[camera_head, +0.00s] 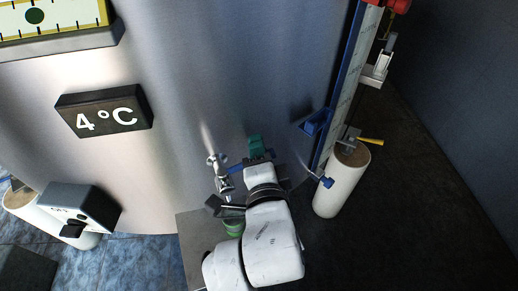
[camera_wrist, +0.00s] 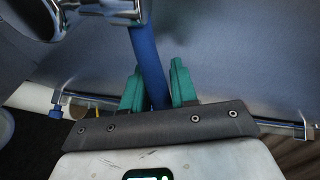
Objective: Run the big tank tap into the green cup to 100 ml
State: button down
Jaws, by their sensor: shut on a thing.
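The big tank tap (camera_head: 222,178) is a chrome fitting on the front of the steel tank. Its blue lever (camera_head: 236,168) points right, toward my gripper (camera_head: 257,150). In the wrist view the teal fingers of my gripper (camera_wrist: 158,88) are on either side of the blue lever (camera_wrist: 148,60), shut on it. Chrome parts of the tap (camera_wrist: 100,8) show at the top left there. The green cup (camera_head: 234,226) stands below the tap, partly hidden by my arm. The liquid level in it cannot be seen, and I cannot tell whether liquid is running.
The cup stands on a grey platform (camera_head: 190,248). The tank (camera_head: 200,70) bears a dark 4°C display (camera_head: 105,110). To the right are a tall blue-edged gauge (camera_head: 345,85) and a white cylinder (camera_head: 342,185) with a small blue-handled valve (camera_head: 327,182). Dark floor lies free at the right.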

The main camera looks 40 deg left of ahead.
jog(key=shift+f, duration=0.1)
jog(key=b, duration=0.1)
jog(key=d+m+t+h+b, duration=0.1)
jog(key=b, duration=0.1)
jog(key=shift+s+f+h+b, duration=0.2)
jog(key=shift+f+h+b, duration=0.1)
jog(key=m+t+h+b, duration=0.1)
jog(key=b, duration=0.1)
jog(key=d+m+t+h+b, duration=0.1)
jog(key=b, duration=0.1)
jog(key=shift+s+d+m, duration=0.15)
jog(key=shift+s+m, duration=0.15)
jog(key=shift+s+d+r+m+t+h+b, duration=0.2)
jog(key=shift+m+t+h+b, duration=0.1)
jog(key=shift+h+b, duration=0.15)
jog(key=shift+s+d+r+m+t+h+b, duration=0.1)
jog(key=shift+d+r+m+t+h+b, duration=0.15)
jog(key=shift+h+b, duration=0.2)
jog(key=shift+f, duration=0.1)
jog(key=c, duration=1)
grip_release()
jog(key=shift+o, duration=0.2)
